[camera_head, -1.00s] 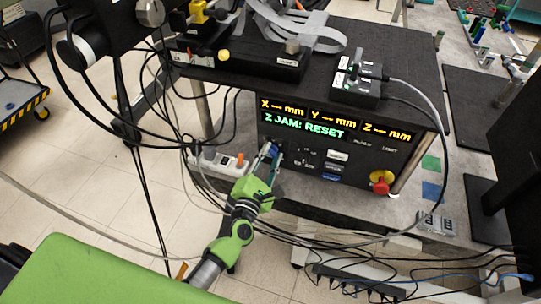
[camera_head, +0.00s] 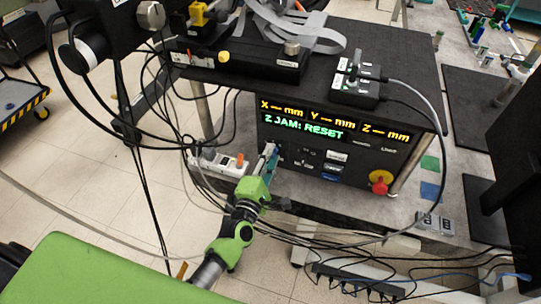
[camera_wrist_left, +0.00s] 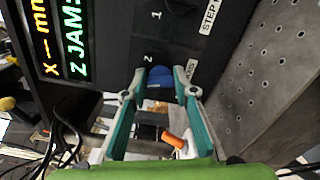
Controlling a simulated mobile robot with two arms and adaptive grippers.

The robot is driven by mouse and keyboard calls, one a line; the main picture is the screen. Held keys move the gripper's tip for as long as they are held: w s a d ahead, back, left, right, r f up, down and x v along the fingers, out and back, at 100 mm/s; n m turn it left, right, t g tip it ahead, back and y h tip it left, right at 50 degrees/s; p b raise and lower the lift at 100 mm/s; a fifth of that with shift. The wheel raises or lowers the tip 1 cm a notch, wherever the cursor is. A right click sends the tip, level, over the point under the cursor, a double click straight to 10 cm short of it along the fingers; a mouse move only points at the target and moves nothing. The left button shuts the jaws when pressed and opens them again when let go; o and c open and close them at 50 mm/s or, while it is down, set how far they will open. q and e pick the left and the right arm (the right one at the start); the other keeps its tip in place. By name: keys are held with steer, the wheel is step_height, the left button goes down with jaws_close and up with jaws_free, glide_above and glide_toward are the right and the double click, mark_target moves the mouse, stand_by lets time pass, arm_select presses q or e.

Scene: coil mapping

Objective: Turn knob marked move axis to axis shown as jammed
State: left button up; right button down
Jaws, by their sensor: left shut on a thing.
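The control box's display (camera_head: 304,125) reads "Z JAM: RESET" in green, under yellow X, Y and Z mm readouts. It shows in part at the upper left of the left wrist view (camera_wrist_left: 62,45). My left gripper (camera_head: 271,150) is at the left part of the front panel, below the display. In the left wrist view its fingers (camera_wrist_left: 165,82) are closed around a blue knob (camera_wrist_left: 160,80), with white marks and a label on the panel beside it. The knob's pointer direction is hard to tell. My right gripper is not in view.
A red and yellow emergency button (camera_head: 379,184) is at the panel's lower right. A power strip (camera_head: 220,163) with an orange switch lies left of my gripper. Several loose cables hang around the box. A small switch box (camera_head: 357,88) sits on top.

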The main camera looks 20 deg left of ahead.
arm_select(q)
steer(key=m, duration=0.3)
steer(key=shift+f, duration=0.1)
steer(key=m+p, duration=0.1)
steer(key=m, duration=0.2)
steer(key=shift+m, duration=0.3)
steer(key=m+p, duration=0.1)
steer(key=m, duration=0.4)
steer(key=shift+f, duration=0.2)
steer(key=shift+m, duration=0.4)
steer(key=shift+a, duration=0.1)
steer(key=o, duration=1.1)
